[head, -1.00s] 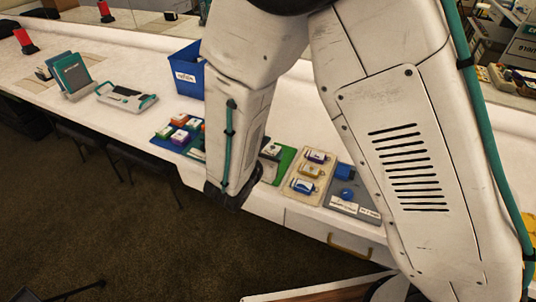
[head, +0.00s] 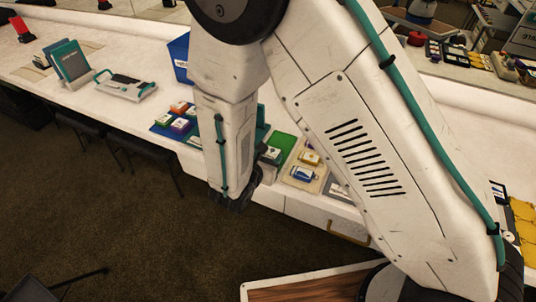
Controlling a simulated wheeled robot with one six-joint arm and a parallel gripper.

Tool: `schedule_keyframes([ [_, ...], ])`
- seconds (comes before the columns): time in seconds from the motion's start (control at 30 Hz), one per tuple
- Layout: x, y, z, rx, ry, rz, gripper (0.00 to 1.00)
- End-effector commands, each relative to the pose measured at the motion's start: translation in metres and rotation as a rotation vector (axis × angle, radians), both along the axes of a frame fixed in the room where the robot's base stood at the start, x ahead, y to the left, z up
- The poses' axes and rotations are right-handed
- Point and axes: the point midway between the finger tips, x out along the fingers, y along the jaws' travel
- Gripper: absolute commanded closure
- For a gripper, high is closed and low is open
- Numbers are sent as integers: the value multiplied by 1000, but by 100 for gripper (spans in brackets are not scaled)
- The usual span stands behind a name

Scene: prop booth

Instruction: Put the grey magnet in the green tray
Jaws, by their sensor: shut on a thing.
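The green tray (head: 285,141) lies on the white counter, partly behind my arm. A small grey block with a white label (head: 272,154) shows at its near left part; I cannot tell whether it is the grey magnet. My gripper (head: 237,201) is the dark end at the bottom of the hanging arm, seen from behind, in front of the counter's front edge. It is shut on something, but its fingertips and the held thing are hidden.
A blue tray (head: 160,131) with several coloured blocks lies left of my arm. A beige tray (head: 315,181) with yellow and blue blocks lies right of the green tray. A blue bin (head: 178,55) stands behind. A teal and white device (head: 126,87) sits farther left.

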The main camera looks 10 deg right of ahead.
Motion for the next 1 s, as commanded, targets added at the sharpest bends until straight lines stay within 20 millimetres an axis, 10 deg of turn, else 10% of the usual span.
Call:
schedule_keyframes([
  [0.77,-2,1,0,0,0,0,82],
  [0.8,-2,1,0,0,0,0,50],
  [0.87,-2,1,0,0,0,0,33],
  [1.0,-2,1,0,0,0,0,30],
])
